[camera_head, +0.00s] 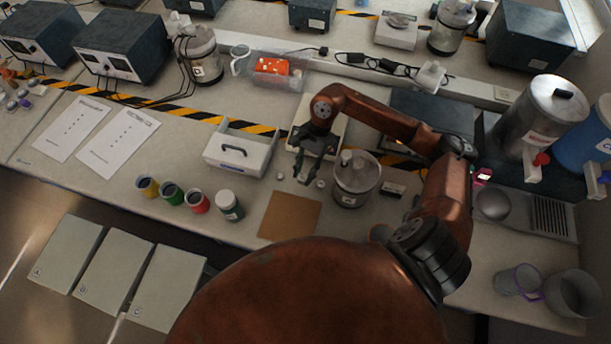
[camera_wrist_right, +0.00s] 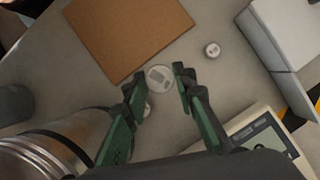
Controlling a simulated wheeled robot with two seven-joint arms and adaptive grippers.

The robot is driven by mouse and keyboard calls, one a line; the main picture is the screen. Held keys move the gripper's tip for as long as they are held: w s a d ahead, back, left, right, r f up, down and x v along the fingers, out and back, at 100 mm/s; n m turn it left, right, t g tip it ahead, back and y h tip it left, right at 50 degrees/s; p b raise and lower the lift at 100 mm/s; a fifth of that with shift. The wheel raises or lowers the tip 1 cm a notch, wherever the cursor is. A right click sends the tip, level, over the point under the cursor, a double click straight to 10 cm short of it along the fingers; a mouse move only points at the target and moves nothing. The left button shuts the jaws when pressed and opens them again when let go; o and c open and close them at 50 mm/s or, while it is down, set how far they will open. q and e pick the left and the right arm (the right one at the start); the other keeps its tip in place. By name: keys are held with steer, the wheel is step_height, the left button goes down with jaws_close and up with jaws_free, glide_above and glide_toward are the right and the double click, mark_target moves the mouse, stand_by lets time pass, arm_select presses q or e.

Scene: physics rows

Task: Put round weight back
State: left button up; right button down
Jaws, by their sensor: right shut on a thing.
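My right gripper (camera_head: 304,179) reaches down over the bench between the brown square mat and the balance. In the right wrist view its two green fingers (camera_wrist_right: 160,86) stand on either side of a pale round weight (camera_wrist_right: 160,76) and are shut on it. A second small round weight (camera_head: 280,176) lies apart to the left; it also shows in the wrist view (camera_wrist_right: 212,50). A third small round piece (camera_head: 320,183) lies to the right, partly hidden behind a finger in the wrist view. My left gripper is not in view.
The brown mat (camera_head: 290,216) lies at the bench's front edge. A white box with a handle (camera_head: 238,150) stands left, a metal-and-glass jar (camera_head: 355,185) close right. The balance (camera_wrist_right: 262,134) is behind. Several small paint-coloured jars (camera_head: 172,194) stand front left.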

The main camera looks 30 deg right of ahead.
mark_target(305, 177)
steer(key=shift+w+d+f, duration=0.4)
steer(key=shift+d+f, duration=0.05)
steer(key=shift+f, duration=0.3)
steer(key=shift+w+d+f, duration=0.1)
steer(key=shift+d+f, duration=0.05)
steer(key=shift+f, duration=1.55)
steer(key=shift+f, duration=0.1)
steer(key=c, duration=1.6)
jaws_free()
steer(key=v, duration=1.2)
